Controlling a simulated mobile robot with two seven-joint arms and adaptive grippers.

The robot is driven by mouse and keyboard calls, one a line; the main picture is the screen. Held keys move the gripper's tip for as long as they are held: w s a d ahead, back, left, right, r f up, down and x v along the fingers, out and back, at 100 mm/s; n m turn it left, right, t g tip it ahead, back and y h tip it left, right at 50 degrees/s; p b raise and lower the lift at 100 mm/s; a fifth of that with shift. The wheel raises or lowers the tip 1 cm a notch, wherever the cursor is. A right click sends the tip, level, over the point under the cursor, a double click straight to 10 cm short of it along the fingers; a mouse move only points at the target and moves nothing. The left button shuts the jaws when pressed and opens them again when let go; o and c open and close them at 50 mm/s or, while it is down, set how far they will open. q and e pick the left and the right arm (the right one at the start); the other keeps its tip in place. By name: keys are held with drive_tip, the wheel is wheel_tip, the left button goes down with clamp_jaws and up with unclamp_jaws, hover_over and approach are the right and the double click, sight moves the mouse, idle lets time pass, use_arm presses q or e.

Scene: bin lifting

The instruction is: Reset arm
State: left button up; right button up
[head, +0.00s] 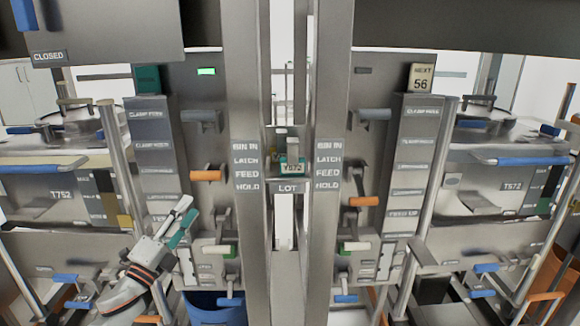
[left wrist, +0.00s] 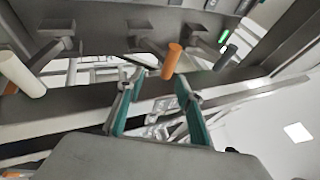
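My left gripper (head: 187,214) is in front of the lower part of the left panel, left of and below its orange lever handle (head: 207,176). In the left wrist view its two teal-lined fingers (left wrist: 158,98) are apart with nothing between them. The orange handle (left wrist: 171,62) stands beyond the fingertips, apart from them. A white handle (left wrist: 20,75) shows at the left of that view. My right gripper is not in view.
Left bin T752 (head: 62,194) and right bin T572 (head: 512,186) stand at the sides. Two upright posts (head: 245,120) flank the middle. A white-green handle (head: 219,251) and a blue handle (head: 230,301) sit low on the left panel. A green light (head: 206,71) is lit above.

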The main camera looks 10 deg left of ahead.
use_arm(q)
drive_tip(key=s+d+f+n+g+y, duration=0.1)
drive_tip(key=s+d+f+n+g, duration=0.2)
drive_tip(key=f, duration=0.5)
drive_tip(key=s+d+f+n+y, duration=0.1)
drive_tip(key=s+d+f+n, duration=0.2)
drive_tip(key=f, duration=0.4)
drive_tip(key=s+d+f+n+g, duration=0.4)
drive_tip(key=s+d+f, duration=0.3)
drive_tip(key=s+f, duration=0.4)
drive_tip(key=s+d+f+n+g, duration=0.4)
drive_tip(key=s+d+f+n, duration=0.2)
drive_tip(key=s+f, duration=0.5)
drive_tip(key=shift+s+d+f+n+h, duration=0.2)
drive_tip(key=shift+s+d+n+h, duration=0.15)
drive_tip(key=shift+s+n, duration=0.45)
